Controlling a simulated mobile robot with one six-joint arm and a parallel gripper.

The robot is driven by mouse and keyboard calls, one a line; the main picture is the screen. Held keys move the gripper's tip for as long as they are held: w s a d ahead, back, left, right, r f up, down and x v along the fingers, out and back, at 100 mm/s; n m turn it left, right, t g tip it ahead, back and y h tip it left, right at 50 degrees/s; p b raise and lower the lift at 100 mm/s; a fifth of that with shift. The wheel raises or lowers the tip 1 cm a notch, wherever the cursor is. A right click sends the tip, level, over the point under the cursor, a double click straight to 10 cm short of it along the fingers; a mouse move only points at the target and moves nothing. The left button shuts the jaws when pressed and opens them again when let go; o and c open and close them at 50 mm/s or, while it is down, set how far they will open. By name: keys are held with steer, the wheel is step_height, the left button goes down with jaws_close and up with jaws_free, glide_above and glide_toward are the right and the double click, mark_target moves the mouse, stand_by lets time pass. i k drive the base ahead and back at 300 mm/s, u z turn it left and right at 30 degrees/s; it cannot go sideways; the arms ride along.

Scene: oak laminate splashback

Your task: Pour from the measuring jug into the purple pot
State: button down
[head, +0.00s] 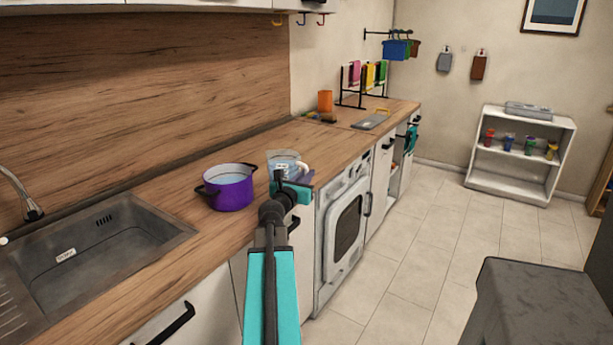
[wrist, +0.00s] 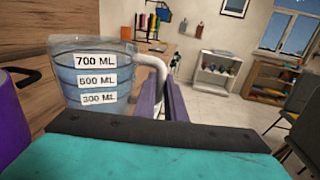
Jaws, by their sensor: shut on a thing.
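The measuring jug (head: 283,160) is clear, with bluish liquid and a white handle. In the wrist view the jug (wrist: 92,80) looks about upright, with labels for 700, 500 and 300 ML. My gripper (head: 301,176) is at its handle; in the wrist view the fingers (wrist: 164,98) are on both sides of the white handle, shut on it. The purple pot (head: 232,194) has two dark handles and stands on the counter, left of the jug, with a pale blue surface inside. Part of the pot (wrist: 12,125) shows at the wrist view's left edge. I cannot tell whether the jug's base touches the counter.
A sink (head: 100,245) lies left of the pot. The wooden splashback (head: 140,90) rises behind. An orange cup (head: 325,101) and a rack (head: 363,85) stand farther along the counter (head: 300,140). A washing machine (head: 342,235) is below.

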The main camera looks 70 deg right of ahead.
mark_target(229, 186)
steer(key=z, duration=4.75)
steer(key=i, duration=0.1)
steer(key=u, duration=3)
